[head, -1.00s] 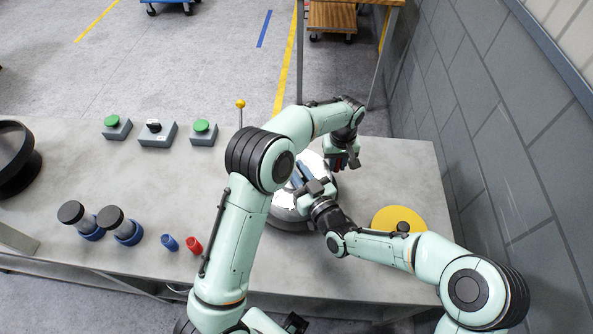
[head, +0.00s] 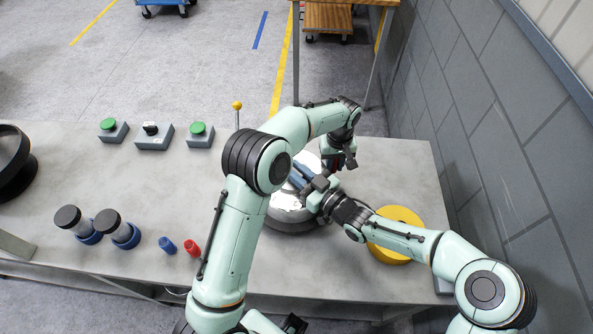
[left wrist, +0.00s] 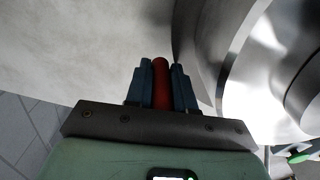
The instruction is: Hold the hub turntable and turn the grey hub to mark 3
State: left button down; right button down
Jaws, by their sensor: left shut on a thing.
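The hub turntable (head: 290,222) is a round piece with a dark lower rim and shiny silver top, on the bench behind my left arm. The grey hub cannot be told apart from the silver top, and no number marks are readable. My left gripper (head: 338,164) is at the turntable's far right side. In the left wrist view, its blue fingers (left wrist: 162,88) are shut on a red upright handle (left wrist: 161,84), beside curved shiny metal (left wrist: 245,75). My right gripper (head: 300,174) is above the silver top; its finger gap and any contact are unclear.
A yellow disc (head: 398,218) lies under my right forearm. Button boxes (head: 200,135), a yellow-knobbed lever (head: 237,106), blue-based cylinders (head: 120,236), a blue piece (head: 167,245) and a red piece (head: 191,248) stand left. A grey wall (head: 500,140) rises right.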

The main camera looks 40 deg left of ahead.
pick_arm(q)
jog(key=shift+r, duration=0.1)
pick_arm(e)
jog(key=shift+r, duration=0.25)
jog(key=c, duration=1.1)
grip_release()
jog(key=shift+f, duration=0.1)
pick_arm(q)
jog(key=shift+w, duration=0.1)
pick_arm(e)
jog(key=d, duration=0.4)
jog(key=s+d, duration=0.1)
jog(key=d, duration=0.7)
jog(key=shift+s, duration=0.35)
pick_arm(q)
jog(key=c, duration=0.9)
grip_release()
